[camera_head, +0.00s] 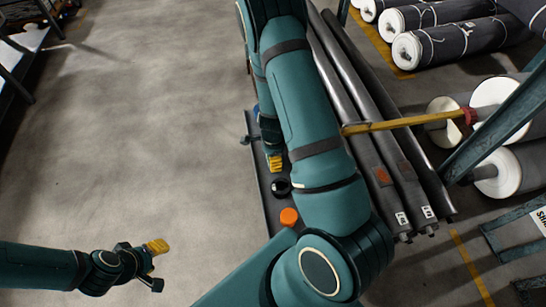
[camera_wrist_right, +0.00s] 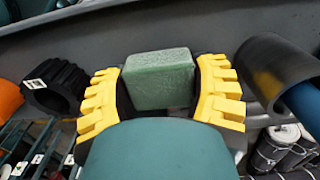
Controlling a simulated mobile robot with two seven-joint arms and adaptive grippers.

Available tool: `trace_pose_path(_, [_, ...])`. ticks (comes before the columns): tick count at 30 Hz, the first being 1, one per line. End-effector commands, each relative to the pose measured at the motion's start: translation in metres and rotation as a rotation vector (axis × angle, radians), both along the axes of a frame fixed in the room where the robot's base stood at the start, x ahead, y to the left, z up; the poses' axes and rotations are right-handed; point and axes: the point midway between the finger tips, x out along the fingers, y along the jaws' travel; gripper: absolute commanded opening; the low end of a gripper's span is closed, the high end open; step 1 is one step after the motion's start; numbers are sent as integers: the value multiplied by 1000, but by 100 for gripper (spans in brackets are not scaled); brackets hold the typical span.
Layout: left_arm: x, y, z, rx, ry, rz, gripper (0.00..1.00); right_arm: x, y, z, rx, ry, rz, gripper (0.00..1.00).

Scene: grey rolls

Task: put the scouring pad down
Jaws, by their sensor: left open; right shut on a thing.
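The scouring pad (camera_wrist_right: 160,76) is a green block in the right wrist view. My right gripper (camera_wrist_right: 163,98) is shut on it, with yellow ridged fingers on either side. A grey surface lies behind the pad; I cannot tell whether the pad touches it. In the head view my right gripper (camera_head: 275,162) shows only partly beside my arm, over a narrow dark shelf (camera_head: 262,190), and the pad cannot be made out. My left gripper (camera_head: 155,260) is open and empty at lower left, above bare floor.
A black ridged ring (camera_wrist_right: 58,86) and an orange object (camera_wrist_right: 9,100) lie left of the pad. A grey tube (camera_wrist_right: 272,68) with something blue inside is at right. Long dark rolls (camera_head: 385,150) and a yellow bar (camera_head: 405,122) lie right of my arm.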

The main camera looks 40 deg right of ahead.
Motion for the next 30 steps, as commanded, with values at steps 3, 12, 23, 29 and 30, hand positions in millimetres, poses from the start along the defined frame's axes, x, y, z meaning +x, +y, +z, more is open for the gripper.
trace_pose_path(3, [0,0,0,0,0,0,47,0,0,0,0,0,0,34])
trace_pose_path(12, [0,0,-2,0,0,0,47,0,0,-2,0,0,0,96])
trace_pose_path(23, [0,0,3,0,0,0,47,0,0,4,0,-1,1,96])
trace_pose_path(29, [0,0,12,-2,-1,-1,47,1,0,39,-2,-4,3,96])
trace_pose_path(30, [0,0,14,-3,-1,-1,47,1,0,48,-2,-4,3,96])
